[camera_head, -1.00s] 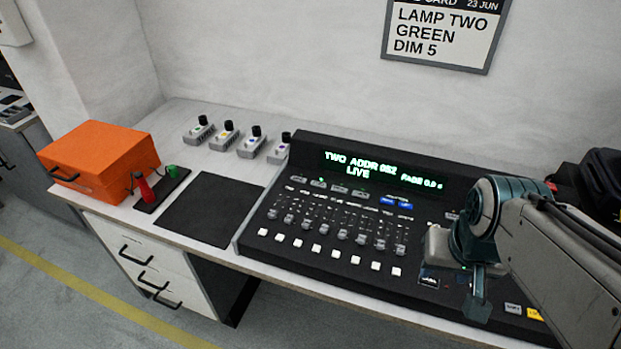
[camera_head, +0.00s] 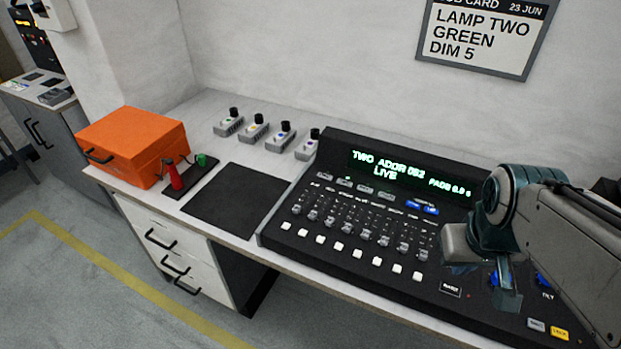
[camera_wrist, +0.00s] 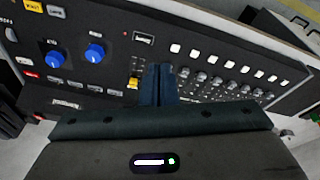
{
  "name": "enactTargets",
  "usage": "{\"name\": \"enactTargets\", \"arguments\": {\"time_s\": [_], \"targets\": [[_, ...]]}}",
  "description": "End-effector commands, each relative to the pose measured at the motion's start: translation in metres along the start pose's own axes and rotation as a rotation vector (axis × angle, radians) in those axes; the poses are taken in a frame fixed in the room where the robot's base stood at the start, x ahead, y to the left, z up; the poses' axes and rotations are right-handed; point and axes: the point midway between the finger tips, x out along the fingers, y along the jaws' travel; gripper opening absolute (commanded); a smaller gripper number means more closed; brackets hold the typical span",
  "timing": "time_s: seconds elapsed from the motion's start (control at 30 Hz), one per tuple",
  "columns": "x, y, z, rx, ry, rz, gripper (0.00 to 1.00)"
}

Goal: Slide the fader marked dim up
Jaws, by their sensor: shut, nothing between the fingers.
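The black lighting console (camera_head: 278,236) lies on the desk with a row of grey-capped faders (camera_head: 364,235), which also show in the wrist view (camera_wrist: 215,83). Their labels are too small to read, so I cannot tell which one is marked dim. A separate yellow-capped fader (camera_wrist: 133,83) sits close to the left of my fingers in the wrist view. My gripper (camera_head: 508,298) is over the right part of the console, fingers together and empty, pointing down. In the wrist view the fingers (camera_wrist: 160,82) hide part of the panel; contact cannot be told.
The console display (camera_head: 400,176) reads "TWO" and "LIVE". A wall card (camera_head: 482,38) reads "LAMP TWO GREEN DIM 5". Blue knobs (camera_wrist: 95,53), white buttons (camera_head: 338,246), an orange case (camera_head: 135,140), small colour-marked units (camera_head: 284,137) and a black mat (camera_head: 236,200) are around.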

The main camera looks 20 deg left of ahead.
Motion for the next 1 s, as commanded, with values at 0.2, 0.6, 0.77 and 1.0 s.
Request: {"name": "enactTargets", "arguments": {"time_s": [0.2, 0.6, 0.77, 1.0], "targets": [[0.006, -0.046, -0.073, -0.692, -0.040, 0.028, 0.00], [0.044, -0.208, -0.172, -2.019, -0.060, 0.020, 0.00], [0.062, -0.277, -0.185, -2.450, -0.042, 0.010, 0.00], [0.075, -0.326, -0.187, -2.753, -0.020, 0.005, 0.00]]}}
